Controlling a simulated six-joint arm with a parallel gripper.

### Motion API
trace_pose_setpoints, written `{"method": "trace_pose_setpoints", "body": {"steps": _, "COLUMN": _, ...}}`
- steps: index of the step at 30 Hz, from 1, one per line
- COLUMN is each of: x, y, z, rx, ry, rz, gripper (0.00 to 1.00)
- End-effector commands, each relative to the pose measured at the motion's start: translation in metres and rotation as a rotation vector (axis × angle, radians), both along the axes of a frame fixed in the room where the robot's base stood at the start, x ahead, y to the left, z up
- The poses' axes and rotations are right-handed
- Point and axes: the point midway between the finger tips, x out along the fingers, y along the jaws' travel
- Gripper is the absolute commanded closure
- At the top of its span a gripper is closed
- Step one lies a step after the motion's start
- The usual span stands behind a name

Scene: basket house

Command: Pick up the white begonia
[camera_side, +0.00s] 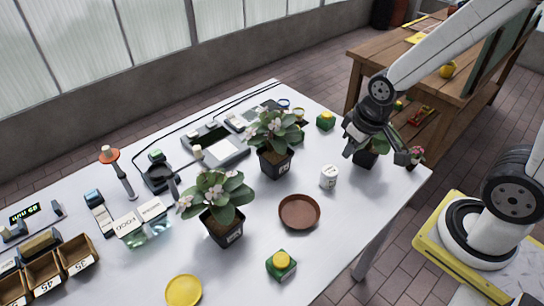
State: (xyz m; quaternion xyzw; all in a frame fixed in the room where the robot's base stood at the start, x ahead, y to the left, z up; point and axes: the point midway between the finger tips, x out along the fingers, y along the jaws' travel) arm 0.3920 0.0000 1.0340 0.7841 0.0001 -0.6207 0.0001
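Three potted plants in black square pots stand on the white table. The front-left plant (217,192) has green leaves and small pale whitish-pink flowers. The middle plant (272,130) also has pale flowers. The third plant's pot (366,158) stands near the table's right end, with pinkish-red flowers (416,153) showing beside it. My gripper (376,155) points down over this third plant, its fingers apart on either side of the foliage. The gripper hides most of that plant, so I cannot tell whether the fingers touch it. The pale-flowered plants stand clear of the gripper.
A brown saucer (299,211), a white labelled cup (328,177), a green-yellow block (281,264) and a yellow dish (183,290) lie among the plants. Instruments and bottles line the left and back, with wooden boxes (76,255) front left. A wooden bench (375,53) stands behind.

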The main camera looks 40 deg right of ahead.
Motion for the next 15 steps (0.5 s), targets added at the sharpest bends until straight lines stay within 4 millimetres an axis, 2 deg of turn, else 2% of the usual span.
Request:
{"method": "trace_pose_setpoints", "body": {"steps": 8, "x": 0.014, "y": -0.016, "z": -0.003, "rx": -0.010, "ry": 0.024, "rz": 0.007, "gripper": 0.87}}
{"method": "trace_pose_setpoints", "body": {"steps": 11, "x": 0.027, "y": -0.031, "z": -0.006, "rx": -0.016, "ry": 0.049, "rz": 0.016, "gripper": 0.87}}
{"method": "trace_pose_setpoints", "body": {"steps": 15, "x": 0.046, "y": -0.063, "z": -0.014, "rx": -0.022, "ry": 0.093, "rz": 0.039, "gripper": 0.87}}
